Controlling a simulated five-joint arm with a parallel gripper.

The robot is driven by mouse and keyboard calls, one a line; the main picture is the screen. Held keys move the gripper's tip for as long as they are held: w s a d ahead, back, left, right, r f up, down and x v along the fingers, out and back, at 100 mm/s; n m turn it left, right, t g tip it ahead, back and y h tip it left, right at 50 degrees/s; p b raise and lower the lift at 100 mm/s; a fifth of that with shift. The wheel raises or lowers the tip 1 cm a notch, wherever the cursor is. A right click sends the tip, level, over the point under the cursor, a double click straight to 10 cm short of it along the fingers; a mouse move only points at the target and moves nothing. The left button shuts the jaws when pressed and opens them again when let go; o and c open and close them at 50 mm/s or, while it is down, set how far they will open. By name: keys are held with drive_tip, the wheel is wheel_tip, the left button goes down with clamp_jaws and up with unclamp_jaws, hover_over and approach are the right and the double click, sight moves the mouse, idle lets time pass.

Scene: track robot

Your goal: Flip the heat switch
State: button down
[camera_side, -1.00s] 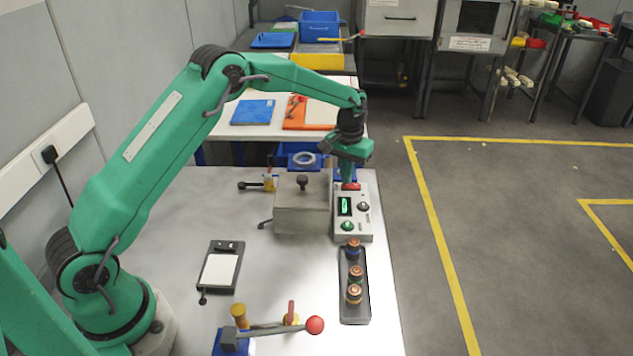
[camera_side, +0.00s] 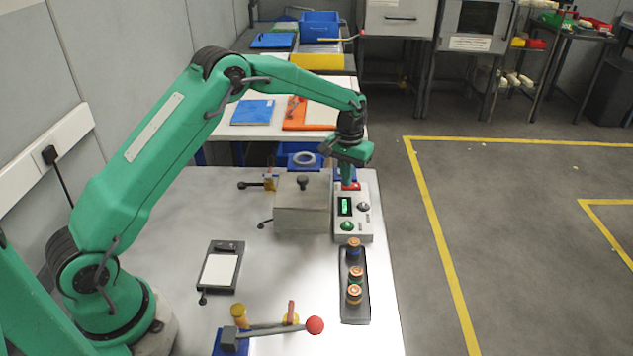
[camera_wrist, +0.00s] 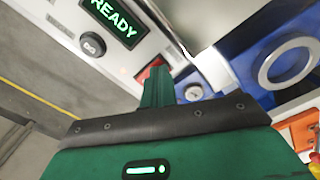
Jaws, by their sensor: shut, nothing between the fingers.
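A white-grey control box (camera_side: 367,226) stands at the right edge of the bench. Its red switch (camera_side: 356,186) is at the far end, partly hidden by my gripper (camera_side: 347,183). In the wrist view, the red switch (camera_wrist: 150,69) shows beside the fingertips of my gripper (camera_wrist: 157,72). The fingers are shut and hold nothing. They are at or just above the switch; I cannot tell whether they touch it. The lit green display (camera_wrist: 115,20) reads READY. A dark knob (camera_wrist: 92,44) and a green button (camera_side: 347,226) are also on the box.
A grey block with a knobbed lid (camera_side: 300,217) stands just left of the box. A dark tray (camera_side: 355,312) with several copper-topped cylinders lies in front. A red-ball lever (camera_side: 315,325) is at the near edge. The bench's middle is mostly clear.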

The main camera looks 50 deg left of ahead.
drive_tip(key=shift+r, duration=3.45)
drive_tip(key=shift+r, duration=0.1)
drive_tip(key=s+r+m+t, duration=0.1)
drive_tip(key=s+r+t, duration=0.2)
drive_tip(key=s+r, duration=1.35)
drive_tip(key=s+d+f+m+t, duration=0.1)
drive_tip(key=s+f+m+t, duration=0.1)
drive_tip(key=s, duration=1.7)
drive_tip(key=shift+s+f+t, duration=0.3)
drive_tip(key=shift+s+f, duration=0.05)
